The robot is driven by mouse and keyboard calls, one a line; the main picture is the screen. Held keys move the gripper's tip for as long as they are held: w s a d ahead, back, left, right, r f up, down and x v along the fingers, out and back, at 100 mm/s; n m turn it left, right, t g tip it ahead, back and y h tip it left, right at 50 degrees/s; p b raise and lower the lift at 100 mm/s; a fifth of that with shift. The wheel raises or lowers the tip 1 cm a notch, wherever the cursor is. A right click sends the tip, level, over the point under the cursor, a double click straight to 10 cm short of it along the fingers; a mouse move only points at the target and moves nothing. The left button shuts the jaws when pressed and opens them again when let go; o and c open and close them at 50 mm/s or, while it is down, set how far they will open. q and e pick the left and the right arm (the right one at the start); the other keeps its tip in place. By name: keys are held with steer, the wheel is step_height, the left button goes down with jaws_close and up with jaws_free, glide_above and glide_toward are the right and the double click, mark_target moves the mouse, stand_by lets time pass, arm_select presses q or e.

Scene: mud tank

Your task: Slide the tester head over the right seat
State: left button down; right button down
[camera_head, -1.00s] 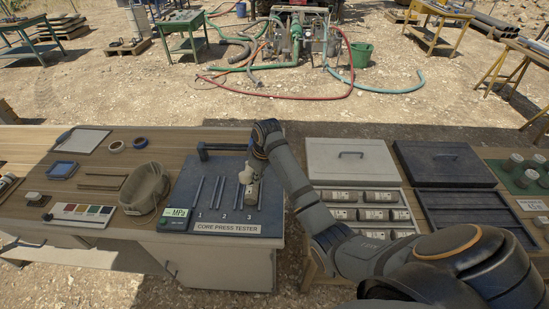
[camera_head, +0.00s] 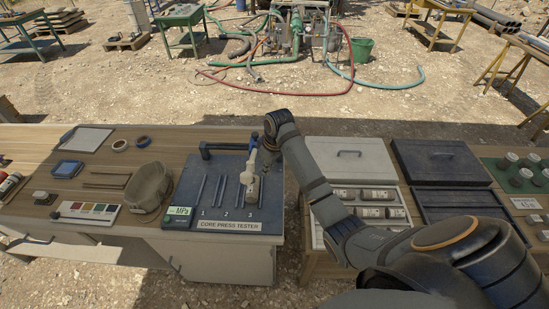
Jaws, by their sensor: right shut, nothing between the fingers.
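My left gripper is out of view.
A green MPa display (camera_head: 178,211) sits at the tester's front left corner. A lidded core box (camera_head: 350,154) and a dark box (camera_head: 441,162) lie to the right, beneath and behind my right arm.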

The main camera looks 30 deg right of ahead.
step_height(320, 180, up, 5)
steer(key=shift+r, duration=0.1)
stand_by(0.3)
steer(key=s+a+f+m, duration=0.1)
steer(key=s+f+m, duration=0.1)
steer(key=s+f, duration=0.55)
steer(key=s+m+t+h, duration=0.2)
steer(key=s, duration=1.4)
steer(key=s+d+f+m+g+b, duration=0.2)
steer(key=f+b, duration=0.6)
steer(key=f, duration=2.7)
steer(key=s+d+f+b, duration=0.1)
steer(key=s+f+b, duration=0.4)
steer(key=s+f, duration=1.4)
step_height(320, 180, down, 2)
steer(key=shift+s+f+n+g, duration=0.15)
steer(key=shift+s+n+g, duration=0.1)
steer(key=shift+n+g, duration=0.15)
